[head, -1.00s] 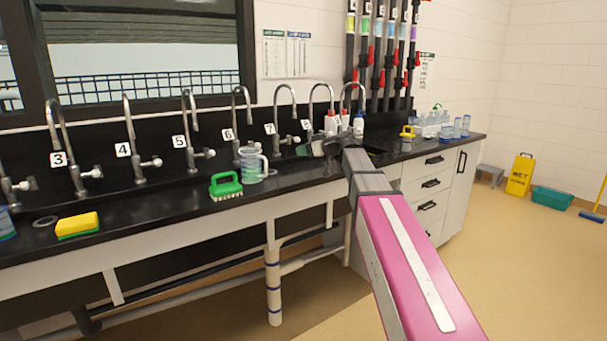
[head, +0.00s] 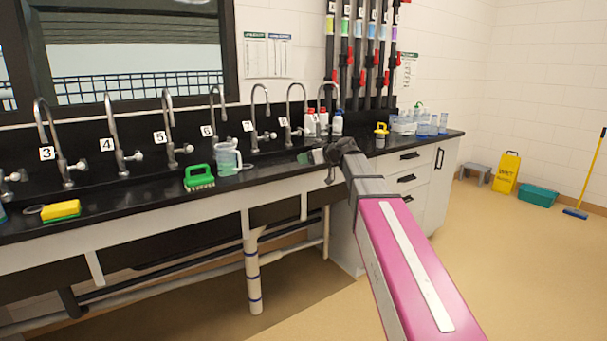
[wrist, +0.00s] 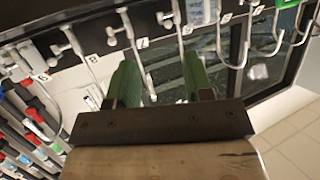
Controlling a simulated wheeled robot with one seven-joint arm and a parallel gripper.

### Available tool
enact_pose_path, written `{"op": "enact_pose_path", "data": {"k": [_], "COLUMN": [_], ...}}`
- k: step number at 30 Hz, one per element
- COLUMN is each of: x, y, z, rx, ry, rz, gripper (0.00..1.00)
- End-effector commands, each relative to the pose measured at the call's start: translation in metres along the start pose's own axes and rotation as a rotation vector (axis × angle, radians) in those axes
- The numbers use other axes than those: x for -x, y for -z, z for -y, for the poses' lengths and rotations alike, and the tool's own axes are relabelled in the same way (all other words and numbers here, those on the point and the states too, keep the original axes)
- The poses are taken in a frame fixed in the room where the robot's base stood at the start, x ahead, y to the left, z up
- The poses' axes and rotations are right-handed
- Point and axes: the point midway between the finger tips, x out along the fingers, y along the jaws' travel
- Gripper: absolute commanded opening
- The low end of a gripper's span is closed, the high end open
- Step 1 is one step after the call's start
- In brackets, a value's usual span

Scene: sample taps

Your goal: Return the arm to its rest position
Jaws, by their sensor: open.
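My arm, with its pink link, reaches from the bottom right of the head view toward the counter's right part. My gripper (wrist: 158,75) shows in the wrist view as two green fingers, apart, with nothing between them. In the head view the arm's end (head: 340,150) is dark and small, in front of the taps near numbers 7 and 8. It appears close to the counter edge in the picture, but I cannot tell the gap. The wrist view shows taps, a window and pipes beyond the fingers, in a tilted view.
The black counter (head: 120,213) holds a sponge (head: 61,210), green brush (head: 199,178), clear jug (head: 228,160), bottles (head: 336,123) and glassware (head: 422,123). A yellow floor sign (head: 506,172), stool (head: 476,172) and teal tub (head: 537,196) stand right. Open floor (head: 500,270) lies at right.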

Motion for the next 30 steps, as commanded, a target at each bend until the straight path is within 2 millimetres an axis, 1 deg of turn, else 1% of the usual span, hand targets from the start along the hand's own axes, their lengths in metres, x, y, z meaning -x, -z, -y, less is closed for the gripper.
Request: {"op": "enact_pose_path", "data": {"k": [1, 5, 8, 11, 14, 17, 18, 20, 21, 23, 24, 26, 27, 29, 30], "x": [0.000, 0.001, 0.002, 0.004, 0.008, 0.016, 0.021, 0.029, 0.036, 0.046, 0.054, 0.066, 0.075, 0.090, 0.100], "y": [-0.009, -0.036, -0.062, -0.091, -0.128, -0.178, -0.200, -0.234, -0.256, -0.288, -0.308, -0.338, -0.357, -0.384, -0.401], "z": [0.002, 0.004, 0.007, 0.011, 0.016, 0.025, 0.030, 0.038, 0.043, 0.051, 0.057, 0.066, 0.073, 0.083, 0.090], "rx": [-0.013, -0.054, -0.096, -0.143, -0.203, -0.283, -0.320, -0.377, -0.415, -0.469, -0.504, -0.555, -0.588, -0.635, -0.664], "ry": [-0.001, -0.010, -0.019, -0.032, -0.052, -0.085, -0.102, -0.134, -0.158, -0.195, -0.222, -0.266, -0.297, -0.348, -0.383], "rz": [0.016, 0.069, 0.120, 0.181, 0.257, 0.359, 0.406, 0.480, 0.529, 0.601, 0.647, 0.717, 0.764, 0.830, 0.873], "gripper": [0.47, 0.47, 0.47, 0.47, 0.47, 0.47, 0.47, 0.47, 0.47, 0.47, 0.47, 0.47, 0.47, 0.47, 0.47]}}
